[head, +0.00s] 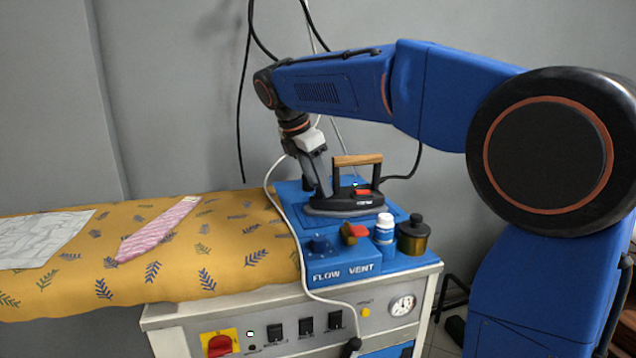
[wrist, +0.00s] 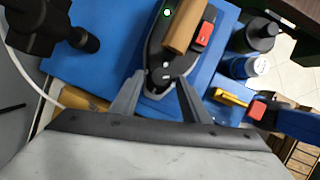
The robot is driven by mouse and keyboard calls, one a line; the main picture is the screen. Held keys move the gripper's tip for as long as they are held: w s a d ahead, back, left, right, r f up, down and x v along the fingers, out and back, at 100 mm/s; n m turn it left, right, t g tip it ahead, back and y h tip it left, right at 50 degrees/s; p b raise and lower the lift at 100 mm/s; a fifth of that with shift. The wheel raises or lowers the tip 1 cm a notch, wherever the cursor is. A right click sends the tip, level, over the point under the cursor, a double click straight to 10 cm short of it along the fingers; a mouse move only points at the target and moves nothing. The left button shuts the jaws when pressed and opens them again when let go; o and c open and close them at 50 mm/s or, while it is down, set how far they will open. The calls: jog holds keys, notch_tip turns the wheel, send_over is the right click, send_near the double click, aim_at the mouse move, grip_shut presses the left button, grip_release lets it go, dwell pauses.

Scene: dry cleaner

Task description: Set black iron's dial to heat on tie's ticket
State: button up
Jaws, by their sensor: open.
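The black iron (head: 345,205) rests on the blue stand, with a wooden handle (head: 357,160) and a red part on its side. In the wrist view the iron (wrist: 157,50) runs up between my fingers, with the red part (wrist: 205,34) right of the handle. My gripper (wrist: 158,80) is open, its two fingers on either side of the iron's near end; I cannot tell whether they touch it. The dial and its setting cannot be made out. The pink patterned tie (head: 158,230) lies on the yellow board; no readable ticket shows on it.
The blue stand (head: 350,265) also holds a white-and-blue bottle (head: 384,228), a dark amber jar (head: 412,237) and a red-and-yellow item (head: 353,233). A pale patterned cloth (head: 40,238) lies left on the yellow board (head: 225,255). A white cord crosses the stand's left side.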

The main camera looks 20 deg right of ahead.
jog(key=shift+f, duration=0.2)
jog(key=c, duration=1.1)
jog(key=shift+o, duration=0.2)
jog(key=shift+w+m, duration=0.1)
jog(key=shift+m, duration=0.2)
